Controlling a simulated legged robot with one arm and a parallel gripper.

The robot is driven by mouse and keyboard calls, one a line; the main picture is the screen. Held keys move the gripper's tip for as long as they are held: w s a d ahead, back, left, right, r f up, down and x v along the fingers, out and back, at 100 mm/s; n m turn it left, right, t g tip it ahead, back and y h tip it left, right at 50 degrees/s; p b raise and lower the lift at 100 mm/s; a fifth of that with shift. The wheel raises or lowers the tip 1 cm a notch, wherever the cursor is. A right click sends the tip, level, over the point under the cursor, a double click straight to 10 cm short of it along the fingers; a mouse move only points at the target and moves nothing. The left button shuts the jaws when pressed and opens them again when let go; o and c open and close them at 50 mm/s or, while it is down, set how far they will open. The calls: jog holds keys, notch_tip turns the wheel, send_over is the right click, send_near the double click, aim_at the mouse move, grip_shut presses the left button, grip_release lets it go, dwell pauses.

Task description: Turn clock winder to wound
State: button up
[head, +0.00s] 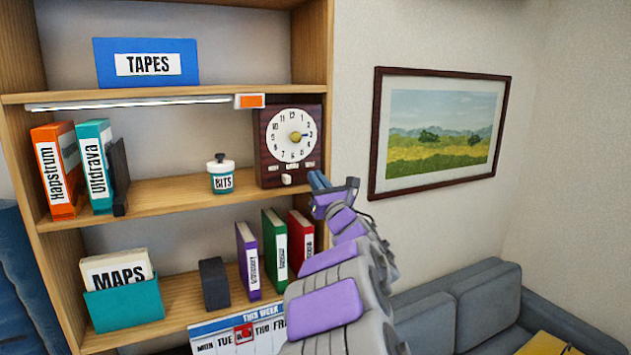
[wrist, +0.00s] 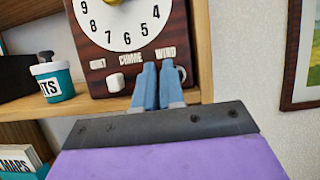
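The clock (head: 262,150) is a dark wooden box with a white dial and a yellow centre, standing at the right end of the middle shelf. In the wrist view the clock (wrist: 97,62) shows labels that seem to read QUIET, CHIME and WIND, with a white knob (wrist: 115,82) below the first two. My gripper (head: 319,180) is at the clock's lower right. In the wrist view my gripper (wrist: 158,68) has its blue fingers together just below the WIND label. A small pale part (wrist: 181,74) shows beside the right finger; the rest of the winder is hidden, and contact cannot be told.
A BITS jar (head: 221,175) stands left of the clock. The shelf's right side panel (head: 313,60) is close to my gripper. Books (head: 275,250) stand on the shelf below. A framed picture (head: 440,130) hangs on the right wall above a grey sofa (head: 460,305).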

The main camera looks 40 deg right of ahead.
jog(key=shift+s+d+h, duration=0.15)
jog(key=shift+d+h, duration=0.25)
jog(key=shift+d, duration=0.1)
jog(key=shift+m, duration=0.3)
grip_shut()
